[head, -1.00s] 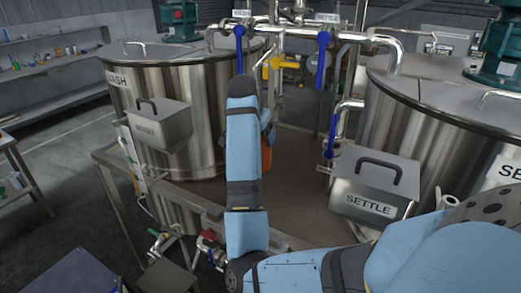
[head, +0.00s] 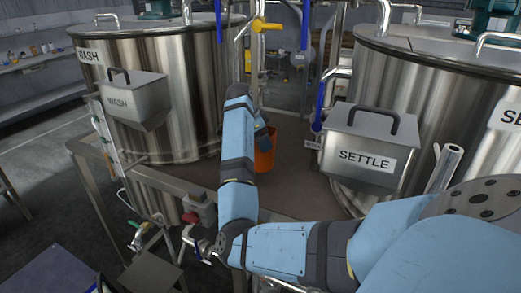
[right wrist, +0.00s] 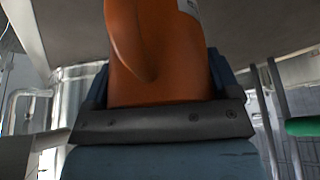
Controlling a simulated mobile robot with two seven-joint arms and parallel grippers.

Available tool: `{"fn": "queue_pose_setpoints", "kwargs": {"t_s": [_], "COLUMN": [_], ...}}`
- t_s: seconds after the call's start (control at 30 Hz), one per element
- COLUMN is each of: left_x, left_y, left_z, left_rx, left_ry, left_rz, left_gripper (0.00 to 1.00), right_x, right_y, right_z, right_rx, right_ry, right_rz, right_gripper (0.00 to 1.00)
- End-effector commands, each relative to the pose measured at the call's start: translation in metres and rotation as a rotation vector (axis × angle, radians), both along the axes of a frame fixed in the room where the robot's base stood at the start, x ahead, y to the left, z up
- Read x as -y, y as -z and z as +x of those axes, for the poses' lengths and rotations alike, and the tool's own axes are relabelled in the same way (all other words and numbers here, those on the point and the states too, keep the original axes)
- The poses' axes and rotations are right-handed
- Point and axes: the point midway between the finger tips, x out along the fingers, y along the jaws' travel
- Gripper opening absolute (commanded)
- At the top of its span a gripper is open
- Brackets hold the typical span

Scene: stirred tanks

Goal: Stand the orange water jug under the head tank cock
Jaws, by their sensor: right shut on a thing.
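The orange water jug (head: 264,158) shows partly behind my right arm, in front of the gap between the two tanks. My right gripper (head: 262,134) is shut on it. In the right wrist view the jug (right wrist: 160,50) fills the space between the fingers of the right gripper (right wrist: 158,85); its top is cut off. A cock with a yellow handle (head: 267,25) is on the pipework beyond and above the jug in the picture. I cannot tell whether it is the head tank cock. Whether the jug touches the brown deck is hidden. My left gripper is not in view.
The steel WASH tank (head: 180,95) stands left and the SETTLE tank (head: 445,110) right, with the brown deck (head: 298,180) between them. Boxes marked WASH (head: 134,98) and SETTLE (head: 368,150) jut toward me. Blue-handled valves (head: 319,105) hang near the gap. A rail (head: 165,185) runs along the front.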

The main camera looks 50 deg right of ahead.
Motion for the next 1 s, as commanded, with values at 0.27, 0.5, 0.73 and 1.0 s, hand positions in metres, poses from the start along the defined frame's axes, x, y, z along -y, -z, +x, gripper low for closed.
{"fn": "queue_pose_setpoints", "kwargs": {"t_s": [0.27, 0.5, 0.73, 1.0], "left_x": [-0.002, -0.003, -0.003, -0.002], "left_y": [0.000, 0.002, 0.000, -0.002], "left_z": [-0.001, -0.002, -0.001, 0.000], "left_rx": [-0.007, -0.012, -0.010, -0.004], "left_ry": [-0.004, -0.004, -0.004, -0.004], "left_rz": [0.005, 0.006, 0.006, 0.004], "left_gripper": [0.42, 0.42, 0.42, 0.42], "right_x": [0.000, 0.000, 0.000, 0.000], "right_y": [0.032, 0.043, 0.047, 0.046], "right_z": [0.000, 0.000, 0.000, 0.000], "right_rx": [-0.002, 0.002, 0.001, 0.001], "right_ry": [-0.001, -0.001, -0.001, -0.001], "right_rz": [0.001, 0.000, 0.001, 0.001], "right_gripper": [0.57, 0.57, 0.84, 1.00]}}
